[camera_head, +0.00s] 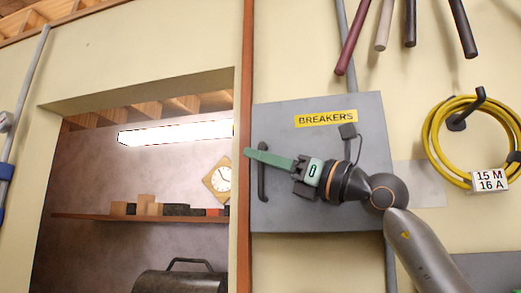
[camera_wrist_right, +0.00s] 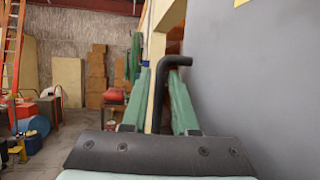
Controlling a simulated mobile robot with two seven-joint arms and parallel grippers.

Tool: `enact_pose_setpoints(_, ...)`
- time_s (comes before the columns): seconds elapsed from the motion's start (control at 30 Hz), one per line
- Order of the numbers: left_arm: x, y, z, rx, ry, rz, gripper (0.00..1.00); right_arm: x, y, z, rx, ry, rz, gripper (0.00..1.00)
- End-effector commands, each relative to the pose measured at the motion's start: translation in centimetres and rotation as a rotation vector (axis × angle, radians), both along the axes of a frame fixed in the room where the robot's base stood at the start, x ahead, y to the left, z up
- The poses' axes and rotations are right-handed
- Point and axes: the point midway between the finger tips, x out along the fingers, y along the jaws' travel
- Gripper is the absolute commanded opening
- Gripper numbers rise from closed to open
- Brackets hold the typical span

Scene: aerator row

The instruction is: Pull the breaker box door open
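A black upright bar handle (camera_head: 262,185) is on the door's left side. My right gripper (camera_head: 256,155) reaches in from the right with its green fingers pointing left across the handle. In the right wrist view the handle (camera_wrist_right: 157,95) stands between the two fingers of the gripper (camera_wrist_right: 160,100), with a narrow gap showing on each side. The fingers are open around it. My left gripper is not in view.
A brown post (camera_head: 247,60) stands just left of the box, beside a wall opening with a shelf (camera_head: 90,217). A yellow cable coil (camera_head: 430,145) hangs to the right. Several tool handles (camera_head: 384,25) hang above. A grey conduit (camera_head: 347,60) runs above the box.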

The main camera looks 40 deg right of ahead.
Motion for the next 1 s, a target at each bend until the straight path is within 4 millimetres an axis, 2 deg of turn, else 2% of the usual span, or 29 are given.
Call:
enact_pose_setpoints(0.33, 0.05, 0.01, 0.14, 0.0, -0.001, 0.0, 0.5, 0.31, 0.19, 0.14, 0.0, -0.001, 0.0, 0.27)
enact_pose_setpoints(0.5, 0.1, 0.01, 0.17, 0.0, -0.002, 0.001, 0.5, 0.31, 0.17, 0.14, 0.0, -0.001, 0.0, 0.08)
enact_pose_setpoints(0.6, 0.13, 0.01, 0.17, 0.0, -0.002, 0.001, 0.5, 0.3, 0.17, 0.14, 0.0, 0.0, 0.0, 0.0)
enact_pose_setpoints(1.0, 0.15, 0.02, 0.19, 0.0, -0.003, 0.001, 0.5, 0.3, 0.13, 0.13, 0.0, 0.0, -0.001, 0.0)
